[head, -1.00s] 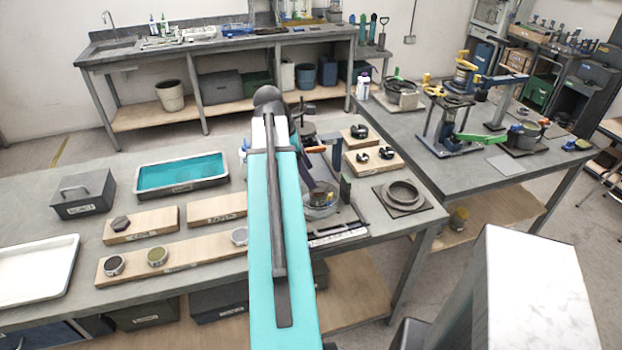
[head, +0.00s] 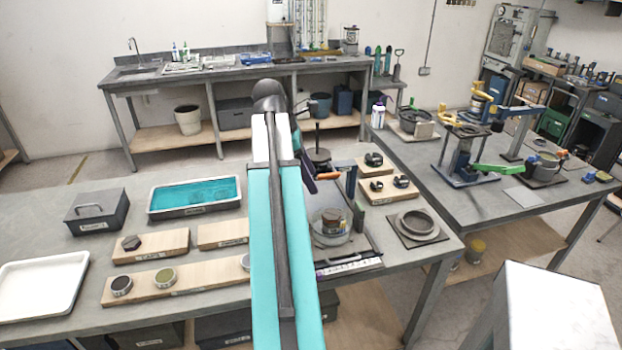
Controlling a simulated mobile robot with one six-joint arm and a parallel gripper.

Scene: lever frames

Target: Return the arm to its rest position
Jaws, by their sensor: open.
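My teal arm (head: 260,230) rises from the bottom middle of the head view to a dark rounded joint (head: 268,90). It stretches out over the workbench (head: 50,190). The links beyond that joint are mostly hidden behind the arm. I cannot make out my gripper, and nothing held can be seen.
The bench carries a white tray (head: 40,288), a grey box (head: 97,212), a teal-filled tray (head: 195,212), wooden boards (head: 200,278) with small parts, and a ring on a plate (head: 417,225). Another table (head: 440,200) stands right. A white-topped block (head: 555,310) is at lower right.

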